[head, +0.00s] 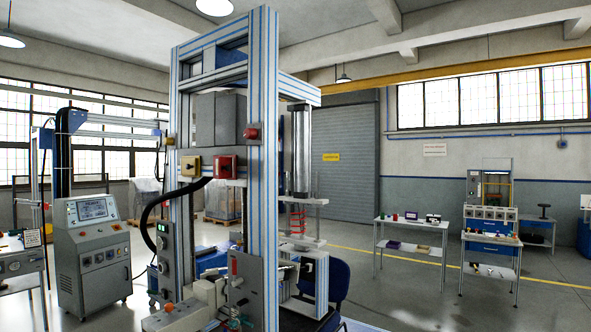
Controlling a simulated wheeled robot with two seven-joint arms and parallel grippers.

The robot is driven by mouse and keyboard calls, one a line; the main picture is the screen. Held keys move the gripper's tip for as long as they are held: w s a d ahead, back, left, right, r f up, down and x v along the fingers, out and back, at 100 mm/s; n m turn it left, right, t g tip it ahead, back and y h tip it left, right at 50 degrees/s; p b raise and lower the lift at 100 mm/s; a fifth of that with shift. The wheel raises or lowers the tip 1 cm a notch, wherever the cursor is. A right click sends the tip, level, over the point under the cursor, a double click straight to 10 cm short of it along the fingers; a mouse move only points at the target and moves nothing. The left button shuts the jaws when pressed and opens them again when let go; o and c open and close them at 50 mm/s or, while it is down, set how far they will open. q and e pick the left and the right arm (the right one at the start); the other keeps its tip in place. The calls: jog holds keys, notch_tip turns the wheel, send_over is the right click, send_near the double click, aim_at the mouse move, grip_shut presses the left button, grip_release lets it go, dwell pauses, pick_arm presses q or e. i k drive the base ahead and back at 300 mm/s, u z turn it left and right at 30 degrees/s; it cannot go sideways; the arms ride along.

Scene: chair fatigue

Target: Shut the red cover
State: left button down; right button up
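A small red box-like cover (223,167) is on the front of the tall aluminium-profile test frame (264,120), near the middle of the picture. It sits just right of a yellow switch box (190,166) with a dark knob. The red part is small here, and I cannot tell how far open it stands. Neither of my grippers can be made out in the head view.
A dark blue chair (334,284) stands inside the frame. A grey control cabinet (92,250) with a screen is at left. Grey metal parts (185,312) fill the frame's lower front. Tables (410,226) stand at right, with open floor (400,300) before them.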

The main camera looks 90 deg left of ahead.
aim_at(225, 164)
jog(key=u, duration=3.2)
jog(key=k, duration=1.35)
jog(key=u, duration=0.55)
jog(key=i, duration=0.6)
jog(key=u, duration=0.95)
jog(key=i, duration=0.75)
jog(key=z, duration=0.4)
jog(key=i, duration=0.95)
jog(key=z, duration=0.75)
